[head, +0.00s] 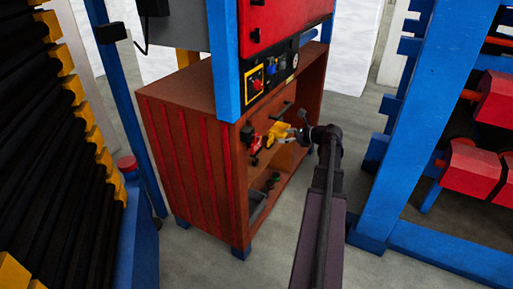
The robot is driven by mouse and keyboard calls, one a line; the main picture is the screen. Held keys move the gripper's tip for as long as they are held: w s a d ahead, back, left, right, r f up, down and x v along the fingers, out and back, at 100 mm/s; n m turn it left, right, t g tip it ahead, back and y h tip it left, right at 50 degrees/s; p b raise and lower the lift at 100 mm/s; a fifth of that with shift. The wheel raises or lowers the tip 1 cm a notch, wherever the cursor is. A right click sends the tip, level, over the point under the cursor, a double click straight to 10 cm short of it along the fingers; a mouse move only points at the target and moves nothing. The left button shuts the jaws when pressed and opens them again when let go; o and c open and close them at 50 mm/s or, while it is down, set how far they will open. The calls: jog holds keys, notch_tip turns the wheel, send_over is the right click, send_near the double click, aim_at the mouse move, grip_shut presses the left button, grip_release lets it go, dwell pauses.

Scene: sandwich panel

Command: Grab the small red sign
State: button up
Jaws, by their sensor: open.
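My gripper (293,134) reaches from the right to the open front of the brown cabinet (185,150). Its grey fingers are small in the picture and look parted. A yellow item (277,132) is just left of the fingertips, inside the cabinet; I cannot tell whether they touch. A small red item (255,144) is further left on the same level, partly among dark parts. Its shape is too small to tell if it is a sign. A small red-and-yellow plate (256,80) is on the dark control panel above the cabinet.
A blue post (223,60) stands in front of the cabinet, left of its opening. A large blue frame (425,120) with red blocks (472,168) is on the right. Black and yellow machinery (50,150) fills the left. Grey floor (265,262) lies clear in front.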

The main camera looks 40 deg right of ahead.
jog(key=shift+w, duration=0.1)
jog(key=b, duration=0.3)
send_near(256, 135)
jog(key=w+f, duration=0.3)
jog(key=w, duration=0.1)
jog(key=shift+w+a+r, duration=0.1)
jog(key=shift+w+a, duration=0.25)
jog(key=shift+a, duration=0.3)
jog(key=shift+b+x, duration=0.7)
jog(key=shift+x, duration=1.35)
jog(key=shift+w+a+f, duration=0.1)
jog(key=shift+w+f, duration=0.1)
jog(key=shift+w, duration=0.35)
